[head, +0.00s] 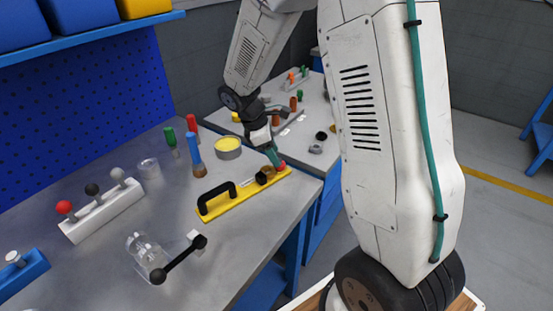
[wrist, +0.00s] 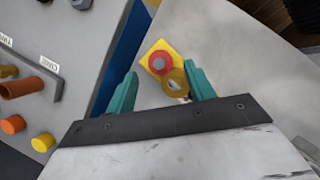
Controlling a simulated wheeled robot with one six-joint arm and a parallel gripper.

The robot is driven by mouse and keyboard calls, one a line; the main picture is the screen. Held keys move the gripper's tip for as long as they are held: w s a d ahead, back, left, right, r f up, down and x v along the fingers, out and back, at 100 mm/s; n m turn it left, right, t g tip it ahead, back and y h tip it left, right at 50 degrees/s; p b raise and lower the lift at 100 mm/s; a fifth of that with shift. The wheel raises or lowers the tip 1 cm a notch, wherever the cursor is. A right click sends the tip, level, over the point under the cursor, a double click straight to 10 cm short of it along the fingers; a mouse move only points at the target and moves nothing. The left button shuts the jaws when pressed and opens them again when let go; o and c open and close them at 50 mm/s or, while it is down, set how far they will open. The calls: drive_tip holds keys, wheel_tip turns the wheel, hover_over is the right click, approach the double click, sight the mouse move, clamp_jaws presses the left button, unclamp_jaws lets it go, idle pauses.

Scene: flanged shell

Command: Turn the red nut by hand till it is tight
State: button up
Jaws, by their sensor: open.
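The red nut (wrist: 160,63) sits on one end of a yellow plate (wrist: 156,48), with a grey centre showing in the wrist view. In the head view the nut (head: 282,166) is at the far right end of the yellow plate (head: 228,208), partly hidden by my gripper (head: 274,159). My gripper is open, and in the wrist view its teal fingertips (wrist: 161,72) lie either side of the nut, apart from it. A brass-coloured round part (wrist: 175,82) lies beside the nut, between the fingers. How far the fingertips are above the nut is unclear.
A black handle (head: 216,198) stands on the yellow plate. A clear fixture with a black lever (head: 180,259) stands nearer. The bench edge is close on the right.

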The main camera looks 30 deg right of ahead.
drive_tip(key=v, duration=0.4)
idle(0.5)
drive_tip(key=shift+s+a+m, duration=0.1)
drive_tip(key=shift+s+m, duration=0.15)
drive_tip(key=shift+m, duration=0.35)
drive_tip(key=s+a+r+m+t+y, duration=0.1)
drive_tip(key=s+a+r+m, duration=0.1)
drive_tip(key=s+r, duration=0.3)
drive_tip(key=s+a+r+m+t+y, duration=0.1)
drive_tip(key=s+r+m, duration=0.4)
drive_tip(key=s, duration=0.7)
drive_tip(key=s+a+r+m+t+y, duration=0.1)
drive_tip(key=s+a+r+m+y, duration=0.1)
drive_tip(key=s, duration=0.7)
drive_tip(key=shift+s+a+r+m, duration=0.35)
drive_tip(key=shift+a+r+m, duration=0.45)
drive_tip(key=shift+r+m, duration=0.65)
drive_tip(key=shift+r+n, duration=0.25)
